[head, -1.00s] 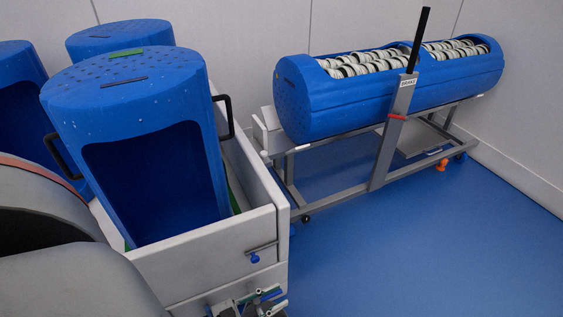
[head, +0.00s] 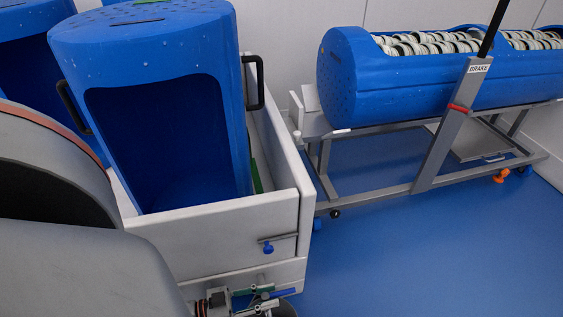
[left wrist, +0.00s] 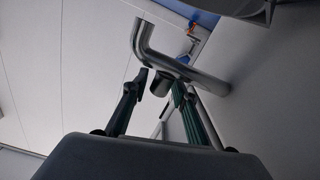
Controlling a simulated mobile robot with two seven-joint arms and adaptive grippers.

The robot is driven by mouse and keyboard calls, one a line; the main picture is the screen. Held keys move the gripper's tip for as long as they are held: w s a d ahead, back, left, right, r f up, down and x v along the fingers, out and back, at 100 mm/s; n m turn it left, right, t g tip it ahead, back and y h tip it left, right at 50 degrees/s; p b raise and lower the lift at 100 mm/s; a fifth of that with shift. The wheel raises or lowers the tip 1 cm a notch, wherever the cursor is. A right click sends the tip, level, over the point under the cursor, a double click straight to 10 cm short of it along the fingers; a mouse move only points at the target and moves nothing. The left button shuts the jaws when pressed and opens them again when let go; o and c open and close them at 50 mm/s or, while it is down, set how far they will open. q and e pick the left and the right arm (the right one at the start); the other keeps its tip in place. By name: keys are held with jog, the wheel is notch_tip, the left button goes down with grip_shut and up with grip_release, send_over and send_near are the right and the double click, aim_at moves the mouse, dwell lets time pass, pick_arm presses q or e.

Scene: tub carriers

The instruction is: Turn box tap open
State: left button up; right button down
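The white box (head: 225,240) holds an upright blue tub. On its front is a thin metal bar with a small blue knob (head: 268,248), which looks like part of the box tap. My left gripper (head: 256,297) is low in front of the box, below the knob and apart from it. In the left wrist view, my left gripper (left wrist: 160,82) is open. A bent metal pipe (left wrist: 190,75) runs just beyond its fingertips, with a short round stub between or just behind them. I cannot tell whether they touch. My right gripper is not in view.
Another blue tub (head: 355,85) lies on a grey wheeled frame (head: 440,160) at the right, filled with pale rings, with a brake lever (head: 462,105) in front. The blue floor (head: 400,265) is clear at lower right.

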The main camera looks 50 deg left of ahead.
aim_at(282, 292)
pick_arm(q)
jog(key=shift+x, duration=2.25)
grip_shut()
